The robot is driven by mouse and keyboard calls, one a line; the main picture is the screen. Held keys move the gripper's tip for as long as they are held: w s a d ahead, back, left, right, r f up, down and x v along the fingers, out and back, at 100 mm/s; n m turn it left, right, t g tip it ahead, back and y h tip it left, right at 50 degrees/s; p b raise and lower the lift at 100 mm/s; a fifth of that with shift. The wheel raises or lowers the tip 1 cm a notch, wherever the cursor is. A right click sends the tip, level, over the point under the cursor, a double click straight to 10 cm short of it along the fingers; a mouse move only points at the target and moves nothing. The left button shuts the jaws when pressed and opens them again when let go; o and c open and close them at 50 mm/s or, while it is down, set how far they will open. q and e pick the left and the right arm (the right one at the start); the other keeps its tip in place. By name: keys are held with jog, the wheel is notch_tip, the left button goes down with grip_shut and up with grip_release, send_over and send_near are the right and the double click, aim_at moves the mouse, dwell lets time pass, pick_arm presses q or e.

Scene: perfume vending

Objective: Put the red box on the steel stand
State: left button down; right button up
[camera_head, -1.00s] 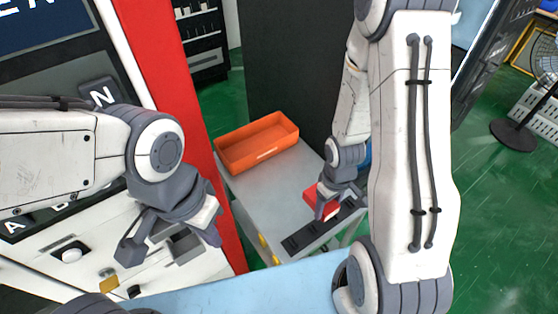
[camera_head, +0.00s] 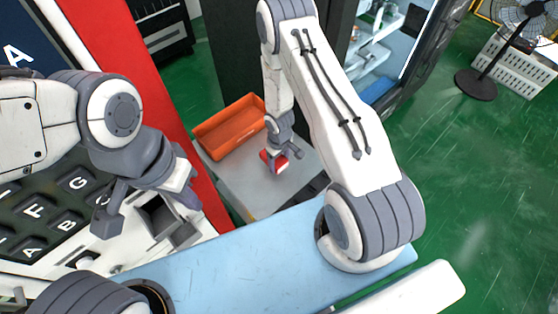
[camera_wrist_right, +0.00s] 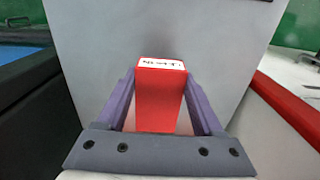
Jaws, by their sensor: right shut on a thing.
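The red box (camera_head: 269,158) is in my right gripper (camera_head: 279,161), over the grey steel stand (camera_head: 247,188), close to the right side of the orange bin. In the right wrist view the red box (camera_wrist_right: 161,98) has a white printed label on its end and sits between the two purple fingers, which are shut on it. The plain grey surface of the steel stand (camera_wrist_right: 95,70) fills the background there. I cannot tell whether the box touches the stand. My left gripper (camera_head: 148,212) looks open and empty, in front of the vending machine panel.
An orange bin (camera_head: 232,142) is on the far part of the stand. A black slotted rack (camera_head: 312,187) lies at its near right edge, partly hidden by my right arm. The red-edged vending machine (camera_head: 122,72) stands left. A fan (camera_head: 482,82) is far right.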

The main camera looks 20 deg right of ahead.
jog(key=shift+w+a, duration=0.1)
jog(key=shift+f, duration=0.3)
notch_tip(320, 180, down, 4)
jog(key=b, duration=0.4)
jog(key=shift+r, duration=0.15)
jog(key=shift+f, duration=0.25)
jog(key=o, duration=1.4)
jog(key=shift+r, duration=0.1)
jog(key=shift+o, duration=0.2)
